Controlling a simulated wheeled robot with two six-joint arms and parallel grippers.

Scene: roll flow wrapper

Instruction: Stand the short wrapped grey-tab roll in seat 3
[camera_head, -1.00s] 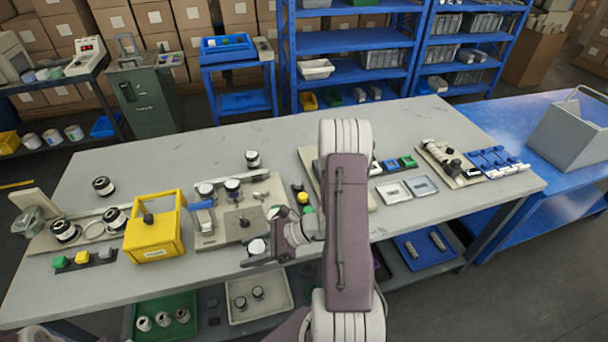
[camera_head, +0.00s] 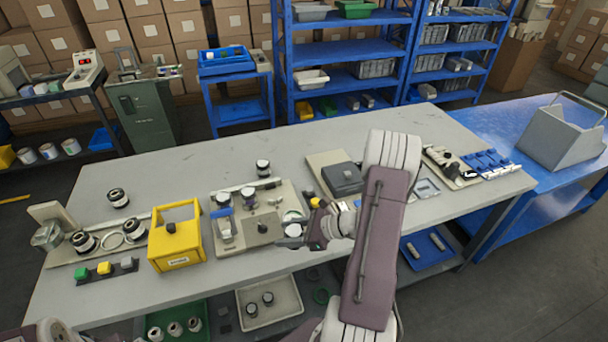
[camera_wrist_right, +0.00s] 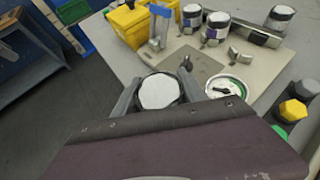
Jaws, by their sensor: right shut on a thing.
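My right gripper (camera_head: 285,238) is shut on a short roll (camera_head: 293,230) with a white round top and dark side. In the right wrist view the roll (camera_wrist_right: 158,92) sits upright between the fingers; no tab shows on it. It is at the front right of a beige board (camera_head: 232,243) on the table. A green-rimmed round piece (camera_wrist_right: 230,88) lies beside the held roll. I cannot tell which seat is number 3. My left gripper is out of view.
A yellow box with handle (camera_head: 176,250) stands left of the board. A lone roll (camera_head: 263,168) stands behind the board. A black-covered device (camera_head: 343,180) is to the right. Coloured buttons (camera_wrist_right: 293,110) lie near the gripper.

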